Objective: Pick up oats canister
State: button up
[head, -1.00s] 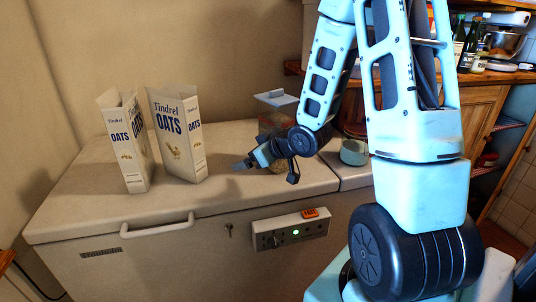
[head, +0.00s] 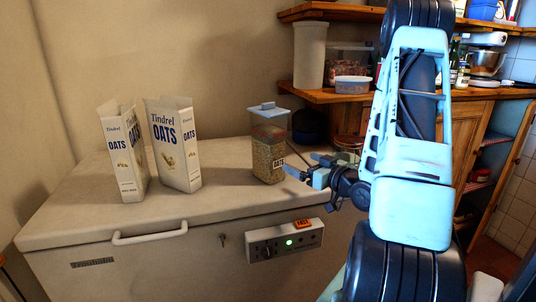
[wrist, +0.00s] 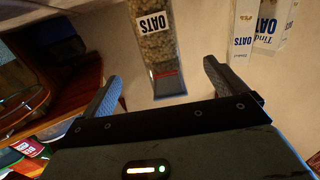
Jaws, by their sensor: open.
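The oats canister (head: 268,147) is a clear upright container filled with oats, with a blue-grey lid and an OATS label low on its right side. It stands on the white chest freezer. It also shows upside down in the wrist view (wrist: 156,48), ahead of and between my two fingers. My gripper (head: 300,168) is open and empty, just right of the canister and low beside it in the head view. In the wrist view, my gripper (wrist: 160,88) has its fingers wide apart with the canister beyond them. I cannot tell the exact gap.
Two Tindrel oats cartons (head: 122,155) (head: 174,145) stand left on the freezer lid (head: 225,188). Wooden shelves (head: 345,96) at the back hold a tall white container (head: 309,55) and plastic tubs. A dark round pot (head: 307,127) sits behind the canister. The freezer's front left is clear.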

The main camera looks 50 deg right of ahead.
aim_at(280, 150)
jog(key=w+b, duration=0.1)
jog(key=w, duration=0.2)
jog(key=w+d+b, duration=0.1)
jog(key=w, duration=0.3)
jog(key=w+d+b, duration=0.1)
jog(key=w, duration=0.3)
jog(key=shift+w+d+r, duration=0.1)
jog(key=shift+w+d, duration=0.05)
jog(key=shift+w, duration=0.05)
jog(key=shift+w+d+r+p, duration=0.15)
jog(key=shift+w+p, duration=0.15)
jog(key=shift+w, duration=1.05)
jog(key=shift+w+d+r+p, duration=0.15)
jog(key=shift+w+p, duration=0.1)
jog(key=shift+w, duration=1.05)
jog(key=c, duration=1.2)
jog(key=shift+r, duration=0.1)
jog(key=c, duration=0.4)
jog(key=shift+r, duration=0.1)
